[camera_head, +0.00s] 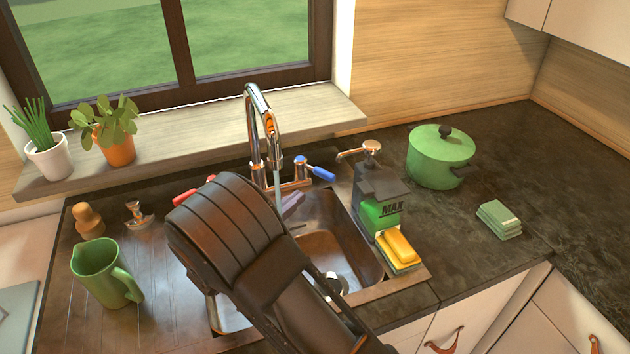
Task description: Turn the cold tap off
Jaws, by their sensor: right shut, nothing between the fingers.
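The cold tap's blue handle (319,172) sticks out to the right of the chrome mixer tap (257,130) behind the sink. A pale stream of water (277,187) runs down from the spout. The hot tap's red handle (186,197) shows at the left, partly behind my dark right arm. My right gripper (293,205) seems to show only as a small greyish-purple part over the sink, below and left of the blue handle and apart from it. It is shut and empty; the arm hides most of it. My left gripper is not in view.
Right of the sink (345,247) stand a soap dispenser (380,190) and a yellow sponge (398,247). A green pot (440,160) and green sponges (499,219) lie further right. A green jug (104,272) stands left. Potted plants (115,148) stand on the sill.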

